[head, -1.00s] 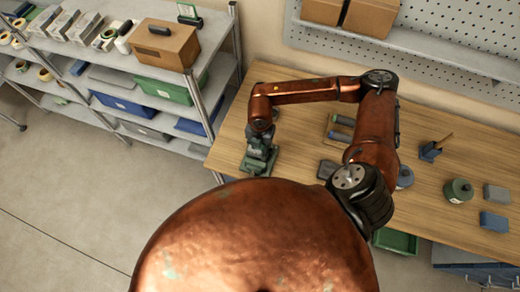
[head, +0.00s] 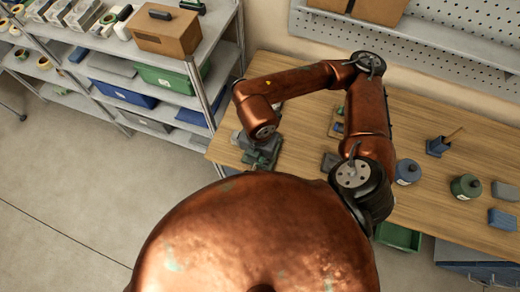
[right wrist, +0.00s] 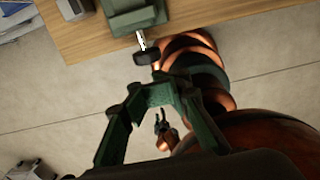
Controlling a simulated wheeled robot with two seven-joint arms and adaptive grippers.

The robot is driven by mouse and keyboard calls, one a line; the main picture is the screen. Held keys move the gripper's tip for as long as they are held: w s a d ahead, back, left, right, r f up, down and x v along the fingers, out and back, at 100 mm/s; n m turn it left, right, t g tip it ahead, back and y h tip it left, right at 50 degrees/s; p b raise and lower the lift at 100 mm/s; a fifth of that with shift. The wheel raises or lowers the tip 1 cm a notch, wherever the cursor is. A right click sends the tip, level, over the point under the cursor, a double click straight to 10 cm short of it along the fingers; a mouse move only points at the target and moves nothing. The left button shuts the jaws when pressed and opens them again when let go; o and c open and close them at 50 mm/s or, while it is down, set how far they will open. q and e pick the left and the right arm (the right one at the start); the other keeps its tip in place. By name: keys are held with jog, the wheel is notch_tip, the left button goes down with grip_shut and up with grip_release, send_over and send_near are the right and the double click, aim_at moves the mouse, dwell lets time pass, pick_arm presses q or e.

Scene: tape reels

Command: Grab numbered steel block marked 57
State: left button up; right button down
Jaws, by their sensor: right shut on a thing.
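My right gripper (right wrist: 152,95) has green fingers whose tips close together on something small and dark. Its face and any number are not legible, so I cannot tell whether it is the block marked 57. In the head view my right arm reaches over the table's left end, and its wrist mostly hides the gripper. A green vise-like device (right wrist: 138,14) with a dark-ended handle is beyond the fingertips, at the table edge. Small, dark gripper-like prongs (right wrist: 160,122), probably my left gripper, show low in the right wrist view; their opening is unclear.
The wooden table (head: 300,135) carries a green canister (head: 466,187), a grey block (head: 504,191), a blue block (head: 502,219) and a blue pen holder (head: 438,147). A metal shelf (head: 215,50) stands at the left. Open floor (head: 70,220) lies in front of it.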

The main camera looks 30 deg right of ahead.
jog(key=shift+s+a+r, duration=0.25)
jog(key=shift+s+a, duration=0.05)
jog(key=shift+s, duration=0.1)
jog(key=c, duration=0.6)
grip_release()
jog(key=shift+o, duration=0.2)
